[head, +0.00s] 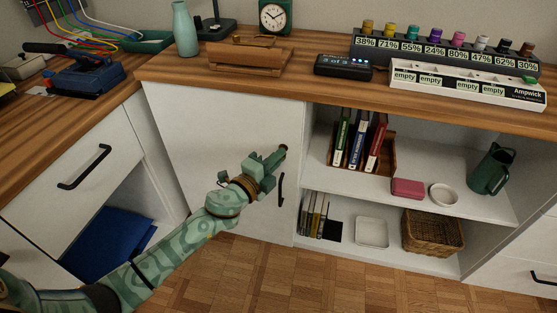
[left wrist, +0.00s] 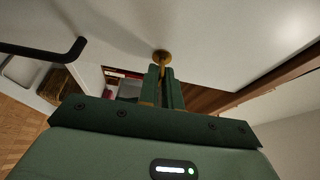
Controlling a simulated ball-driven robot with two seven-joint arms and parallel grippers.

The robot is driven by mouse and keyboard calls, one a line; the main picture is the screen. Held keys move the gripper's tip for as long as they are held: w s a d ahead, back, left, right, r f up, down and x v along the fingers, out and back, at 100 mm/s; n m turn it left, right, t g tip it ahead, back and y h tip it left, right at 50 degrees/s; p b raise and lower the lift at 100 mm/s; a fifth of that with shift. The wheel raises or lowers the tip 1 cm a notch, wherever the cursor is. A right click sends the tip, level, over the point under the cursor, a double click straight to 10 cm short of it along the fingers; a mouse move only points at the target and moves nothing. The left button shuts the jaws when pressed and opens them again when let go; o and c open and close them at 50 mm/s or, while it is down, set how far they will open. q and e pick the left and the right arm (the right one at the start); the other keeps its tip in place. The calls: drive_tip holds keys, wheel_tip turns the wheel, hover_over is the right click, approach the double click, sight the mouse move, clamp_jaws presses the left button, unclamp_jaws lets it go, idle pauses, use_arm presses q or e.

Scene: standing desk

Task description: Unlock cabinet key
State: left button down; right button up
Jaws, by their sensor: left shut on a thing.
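The white cabinet door (head: 220,125) stands below the wooden desktop, with a black bar handle (head: 281,188) near its right edge. The handle also shows in the left wrist view (left wrist: 45,52). My left gripper (head: 279,154) is at the upper right of this door. In the left wrist view its fingers (left wrist: 162,88) are shut on the brass key, whose shaft (left wrist: 162,71) shows between them. A round brass lock plate (left wrist: 162,56) sits on the door just ahead of the fingertips. The fingers hide most of the key. My right gripper is not in view.
Open shelves (head: 440,211) right of the door hold books, a green jug (head: 490,168) and a basket (head: 433,233). The desktop (head: 330,85) carries a black display box (head: 343,66), a clock and a rack of bottles. A black handle (head: 84,167) marks a left drawer.

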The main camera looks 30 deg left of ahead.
use_arm(q)
drive_tip(key=shift+f, duration=0.1)
drive_tip(key=c, duration=1.6)
unclamp_jaws()
drive_tip(key=shift+c, duration=0.2)
drive_tip(key=shift+s, duration=0.1)
